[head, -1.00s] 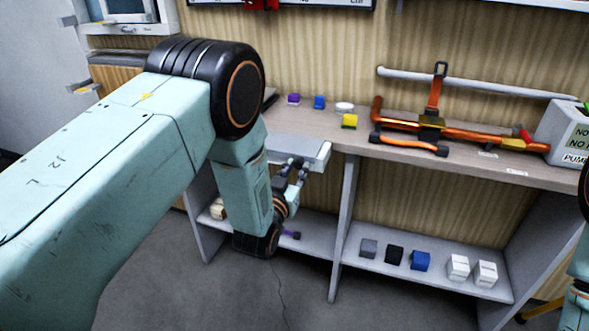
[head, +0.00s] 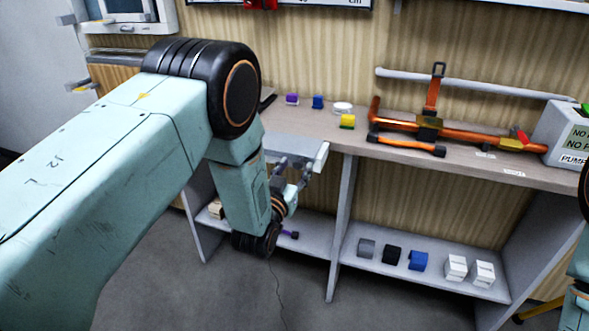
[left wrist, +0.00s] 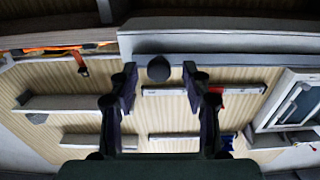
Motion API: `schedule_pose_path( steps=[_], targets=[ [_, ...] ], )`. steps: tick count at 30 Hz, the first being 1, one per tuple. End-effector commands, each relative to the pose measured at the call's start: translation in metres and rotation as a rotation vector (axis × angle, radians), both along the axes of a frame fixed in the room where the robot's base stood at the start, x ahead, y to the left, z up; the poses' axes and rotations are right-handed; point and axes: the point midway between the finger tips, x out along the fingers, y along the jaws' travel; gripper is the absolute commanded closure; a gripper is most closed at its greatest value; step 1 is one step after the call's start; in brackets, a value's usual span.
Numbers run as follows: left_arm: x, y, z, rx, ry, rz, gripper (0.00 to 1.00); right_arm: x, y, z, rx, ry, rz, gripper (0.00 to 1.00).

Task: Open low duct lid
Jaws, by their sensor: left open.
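A pale grey box-like duct (head: 311,149) sticks out from the front edge of the bench, behind my left forearm. In the left wrist view its grey face (left wrist: 235,42) fills the upper right. A dark round knob (left wrist: 158,68) shows at the lower edge of that face, between the two fingers. My left gripper (head: 293,170) is just below and in front of the duct, open and empty. Its fingers spread apart in the left wrist view (left wrist: 158,90); I cannot tell whether they touch the knob. My right gripper is out of view.
The bench (head: 375,160) holds an orange pipe assembly (head: 460,132), a yellow block (head: 347,121) and small coloured blocks. The lower shelf (head: 350,262) carries several small blocks. An upright panel (head: 341,225) stands right of my left gripper. The floor in front is clear.

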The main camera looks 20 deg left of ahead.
Motion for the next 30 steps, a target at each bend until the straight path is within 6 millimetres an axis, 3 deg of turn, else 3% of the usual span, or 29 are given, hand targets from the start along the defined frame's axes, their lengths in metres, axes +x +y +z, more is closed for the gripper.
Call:
schedule_pose_path(
  steps=[8, 24, 30],
  targets=[
    [-0.007, -0.001, -0.002, 0.000, 0.005, 0.000, 0.52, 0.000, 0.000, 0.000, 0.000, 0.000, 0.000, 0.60],
    [-0.102, 0.002, -0.001, 0.001, 0.004, -0.001, 0.52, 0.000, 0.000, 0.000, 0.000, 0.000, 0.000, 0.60],
    [-0.118, 0.003, 0.000, 0.001, 0.001, 0.000, 0.52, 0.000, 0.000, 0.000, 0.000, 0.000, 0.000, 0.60]
  ],
)
